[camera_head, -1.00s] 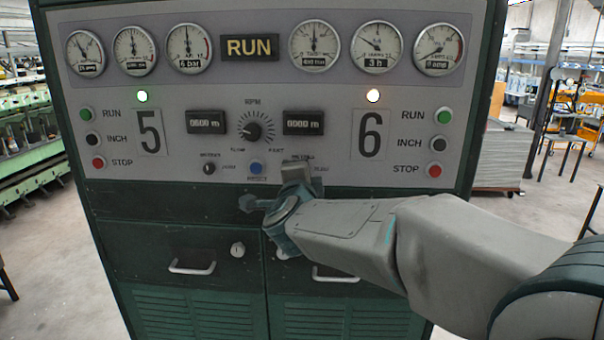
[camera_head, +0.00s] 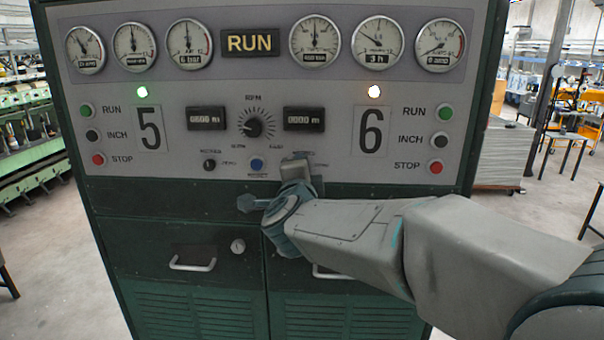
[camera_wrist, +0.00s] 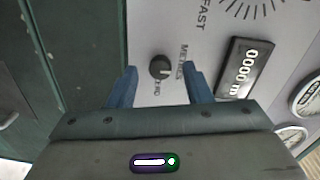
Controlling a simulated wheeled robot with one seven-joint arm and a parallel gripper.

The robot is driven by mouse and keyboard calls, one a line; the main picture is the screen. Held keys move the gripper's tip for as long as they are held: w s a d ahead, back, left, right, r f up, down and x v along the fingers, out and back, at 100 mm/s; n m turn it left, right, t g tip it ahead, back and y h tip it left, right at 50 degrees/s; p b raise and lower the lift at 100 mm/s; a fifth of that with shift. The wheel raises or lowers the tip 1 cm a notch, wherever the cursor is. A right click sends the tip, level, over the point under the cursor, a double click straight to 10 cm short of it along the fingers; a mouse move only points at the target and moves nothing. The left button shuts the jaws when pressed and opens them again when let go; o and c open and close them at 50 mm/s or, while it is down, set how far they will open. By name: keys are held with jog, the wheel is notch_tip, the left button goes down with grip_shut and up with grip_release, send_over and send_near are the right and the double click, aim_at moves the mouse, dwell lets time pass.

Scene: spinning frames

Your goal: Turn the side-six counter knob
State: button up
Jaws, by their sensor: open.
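The side-six counter knob (camera_wrist: 159,67) is a small dark round knob with a light pointer mark, on the grey panel below the counter. My gripper (camera_wrist: 160,72) is open, with one blue finger on each side of the knob and a visible gap to each. In the head view my gripper (camera_head: 299,170) is at the lower middle of the panel and hides this knob. The side-six counter (camera_head: 303,119) shows above it; in the wrist view this counter (camera_wrist: 243,68) reads 0000 m.
A similar side-five knob (camera_head: 209,165) and a blue button (camera_head: 257,164) lie to the left. The RPM dial (camera_head: 254,124) is above.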

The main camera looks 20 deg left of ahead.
jog(key=b+v, duration=0.2)
jog(key=v, duration=1)
jog(key=shift+s, duration=0.3)
jog(key=shift+d, duration=0.15)
